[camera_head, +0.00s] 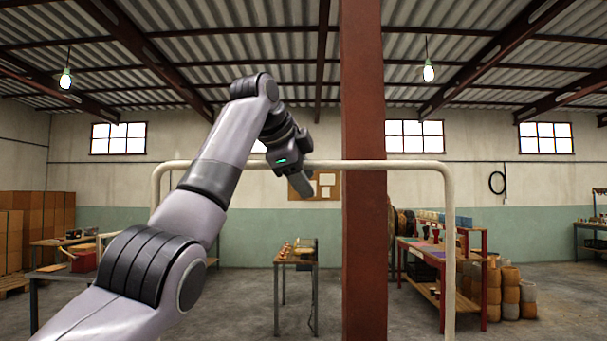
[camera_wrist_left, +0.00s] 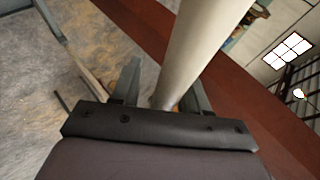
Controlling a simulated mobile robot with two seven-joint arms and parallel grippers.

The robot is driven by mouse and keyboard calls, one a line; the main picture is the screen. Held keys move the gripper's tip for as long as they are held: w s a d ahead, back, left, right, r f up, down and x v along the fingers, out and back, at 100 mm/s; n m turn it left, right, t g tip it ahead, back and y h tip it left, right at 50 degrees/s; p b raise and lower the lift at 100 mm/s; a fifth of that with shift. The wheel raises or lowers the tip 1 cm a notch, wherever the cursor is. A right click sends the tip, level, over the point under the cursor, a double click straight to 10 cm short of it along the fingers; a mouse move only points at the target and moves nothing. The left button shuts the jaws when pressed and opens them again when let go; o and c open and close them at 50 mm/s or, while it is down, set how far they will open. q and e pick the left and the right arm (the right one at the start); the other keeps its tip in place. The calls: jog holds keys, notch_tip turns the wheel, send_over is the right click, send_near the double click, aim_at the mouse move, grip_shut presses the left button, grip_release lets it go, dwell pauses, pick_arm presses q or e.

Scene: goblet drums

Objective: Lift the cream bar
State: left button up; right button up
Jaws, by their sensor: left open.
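The cream bar (camera_head: 388,166) is the level top of a tube frame with rounded corners and an upright leg at each end. In the head view my left gripper (camera_head: 301,184) is at the bar, left of the red post, pointing down, and hides a short part of it. In the left wrist view the bar (camera_wrist_left: 208,45) runs slantwise from the top edge down between the fingers of my open left gripper (camera_wrist_left: 160,75). I cannot tell whether either finger touches it. My right gripper is in neither view.
A red steel post (camera_head: 363,230) stands close by the bar. A small table (camera_head: 296,263) with small items is beyond the frame. A red workbench (camera_head: 437,258) is at the right, and a dark table (camera_head: 63,274) is at the left.

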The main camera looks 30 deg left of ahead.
pick_arm(q)
jog(key=v, duration=0.7)
jog(key=shift+b, duration=0.35)
jog(key=shift+r, duration=0.15)
